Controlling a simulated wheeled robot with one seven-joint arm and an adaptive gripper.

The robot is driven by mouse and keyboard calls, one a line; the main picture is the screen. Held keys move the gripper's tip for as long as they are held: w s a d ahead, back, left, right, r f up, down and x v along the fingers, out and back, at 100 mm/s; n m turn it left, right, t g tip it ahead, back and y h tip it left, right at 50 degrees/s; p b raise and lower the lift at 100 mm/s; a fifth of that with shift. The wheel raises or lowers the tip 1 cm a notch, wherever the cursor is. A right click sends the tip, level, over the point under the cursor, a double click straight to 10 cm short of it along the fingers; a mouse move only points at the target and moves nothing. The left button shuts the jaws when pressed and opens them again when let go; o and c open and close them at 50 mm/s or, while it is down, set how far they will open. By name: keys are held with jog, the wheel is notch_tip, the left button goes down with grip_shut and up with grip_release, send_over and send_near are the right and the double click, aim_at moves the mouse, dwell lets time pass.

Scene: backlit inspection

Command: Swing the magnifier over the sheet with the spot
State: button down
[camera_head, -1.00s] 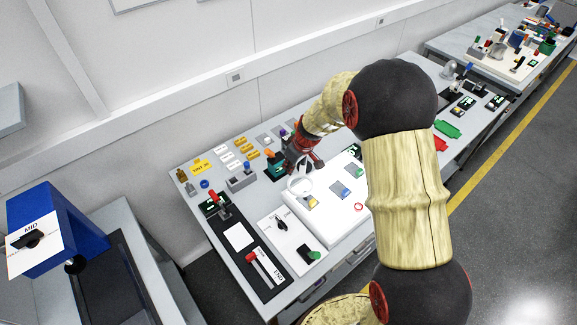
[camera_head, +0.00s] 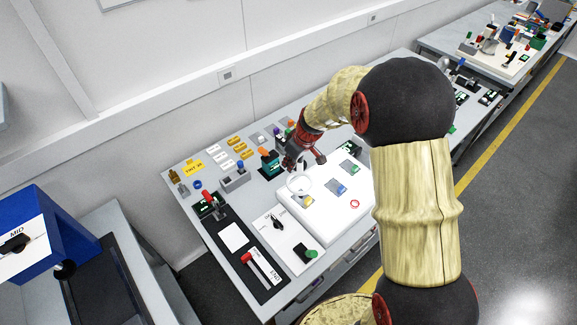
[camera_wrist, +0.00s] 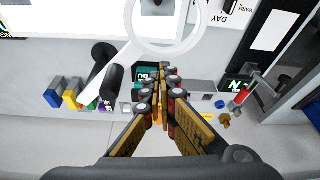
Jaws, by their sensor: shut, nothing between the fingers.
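The magnifier, a white ring lens (camera_head: 299,184), hangs over the left back part of the white light panel (camera_head: 322,222). In the wrist view its ring (camera_wrist: 166,48) is at the top, with a white arm and black knob (camera_wrist: 112,77) left of my fingers. Three small sheets lie on the panel: yellow (camera_head: 307,201), blue (camera_head: 337,188) and green (camera_head: 349,167). I cannot make out a spot on any. My gripper (camera_head: 305,163) is shut and empty just behind the ring; its fingertips (camera_wrist: 160,88) show beside the magnifier's arm. Whether they touch it I cannot tell.
A red ring (camera_head: 354,204) lies on the panel. A teal box (camera_head: 270,162), yellow and white blocks and a grey holder (camera_head: 235,179) stand behind and left. A red-handled lever (camera_head: 212,204) is at the left. A panel with a green button (camera_head: 311,254) is in front.

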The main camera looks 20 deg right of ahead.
jog(key=v, duration=1)
jog(key=shift+r, duration=0.15)
jog(key=shift+s+d, duration=0.1)
jog(key=shift+s, duration=0.05)
jog(key=s+a+r+m+b, duration=0.1)
jog(key=s+r+m+b, duration=0.1)
jog(key=s, duration=0.7)
jog(key=s+a+r+m+t+h+b, duration=0.1)
jog(key=s+b, duration=0.3)
jog(key=s, duration=0.6)
jog(key=s+a+r+m+t+b, duration=0.1)
jog(key=s+r+m+b, duration=0.2)
jog(key=s, duration=0.7)
jog(key=shift+a+h, duration=0.3)
jog(key=shift+h, duration=0.1)
